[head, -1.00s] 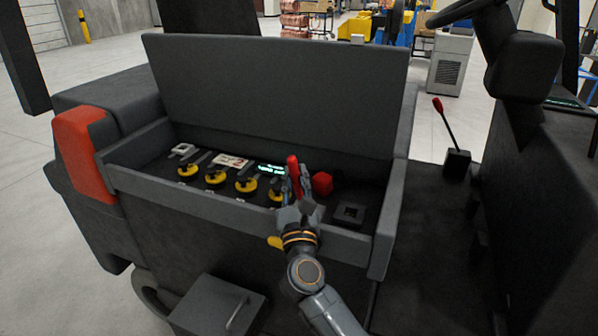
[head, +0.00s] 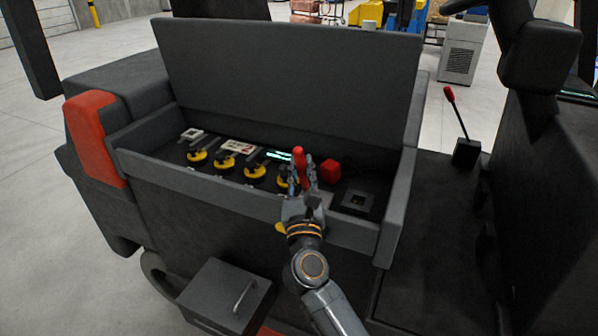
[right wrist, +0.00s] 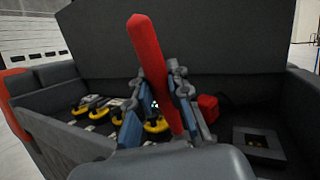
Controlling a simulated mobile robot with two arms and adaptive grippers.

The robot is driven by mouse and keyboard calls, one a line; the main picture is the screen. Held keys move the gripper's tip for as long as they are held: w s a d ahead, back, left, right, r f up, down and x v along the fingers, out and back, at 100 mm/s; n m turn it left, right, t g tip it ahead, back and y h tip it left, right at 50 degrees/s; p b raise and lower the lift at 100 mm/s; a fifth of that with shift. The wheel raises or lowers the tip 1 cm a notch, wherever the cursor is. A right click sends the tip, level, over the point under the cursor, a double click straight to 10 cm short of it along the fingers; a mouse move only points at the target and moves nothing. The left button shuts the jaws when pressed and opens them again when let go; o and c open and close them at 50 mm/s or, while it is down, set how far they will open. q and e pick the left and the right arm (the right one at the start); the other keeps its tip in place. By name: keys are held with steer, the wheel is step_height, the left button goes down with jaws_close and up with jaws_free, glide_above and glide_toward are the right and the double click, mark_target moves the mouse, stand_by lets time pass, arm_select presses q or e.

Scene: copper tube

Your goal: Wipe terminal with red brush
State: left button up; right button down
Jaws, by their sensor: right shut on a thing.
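The red brush (head: 299,165) shows as a red stick, its handle rising from between the fingers of my right gripper (head: 302,188). The gripper is shut on it, over the front part of the open grey compartment. In the right wrist view the brush (right wrist: 151,65) stands up between the two fingers (right wrist: 158,105), leaning slightly left at the top. Bristles are not visible. Several yellow and black round parts (head: 226,163) sit in a row on the compartment floor; which is the terminal I cannot tell. One is partly hidden behind the gripper. My left gripper is not in view.
A red block (head: 330,168) and a dark square socket (head: 358,202) lie right of the gripper. The raised lid (head: 290,75) stands behind, and the front wall (head: 190,180) is close to my arm. A red-tipped lever (head: 449,94) stands further right.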

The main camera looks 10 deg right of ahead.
steer(key=shift+w+d+f, duration=0.1)
steer(key=shift+w+d, duration=0.55)
steer(key=shift+w, duration=0.2)
steer(key=shift+w+d, duration=0.6)
steer(key=shift+w, duration=0.2)
steer(key=shift+d, duration=0.1)
steer(key=shift+s+d, duration=0.15)
steer(key=shift+s, duration=0.35)
steer(key=shift+s+a+p, duration=0.2)
steer(key=shift+s+a, duration=0.7)
steer(key=shift+s, duration=0.2)
steer(key=shift+s+a+p, duration=0.15)
steer(key=shift+s+a, duration=0.75)
steer(key=shift+s, duration=0.15)
steer(key=shift+w+d+f, duration=0.1)
steer(key=shift+w+d, duration=0.8)
steer(key=shift+w, duration=0.3)
steer(key=shift+w+d, duration=0.9)
steer(key=shift+w, duration=0.3)
